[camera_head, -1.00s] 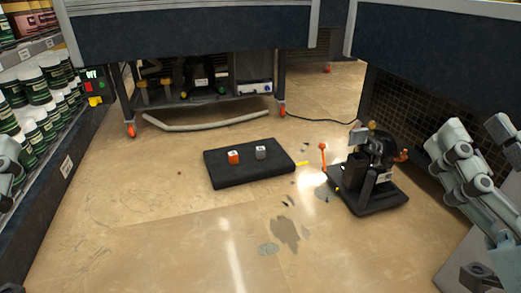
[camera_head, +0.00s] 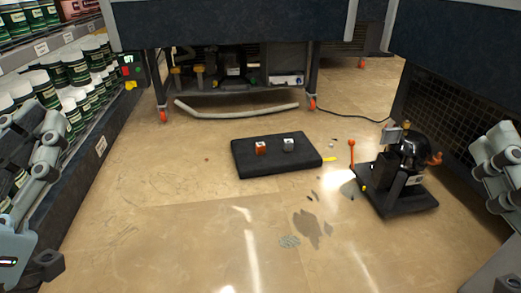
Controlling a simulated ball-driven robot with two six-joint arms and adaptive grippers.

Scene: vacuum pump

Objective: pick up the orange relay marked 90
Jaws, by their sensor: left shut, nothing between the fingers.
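A small orange block (camera_head: 261,148) with a pale top sits on the black mat (camera_head: 280,168) on the floor, and a grey block (camera_head: 288,145) sits just right of it. The orange block fits the orange relay, but its marking is too small to read. My left gripper (camera_head: 48,265) is at the lower left edge, shut and empty, far from the mat. My right arm shows at the right edge; its gripper is not clearly in the picture.
A black pump-like machine (camera_head: 398,183) with an orange-topped lever stands right of the mat. Shelves of jars (camera_head: 75,70) line the left. A workbench (camera_head: 235,25) with a grey hose (camera_head: 235,114) is behind. The floor in front is clear, with stains.

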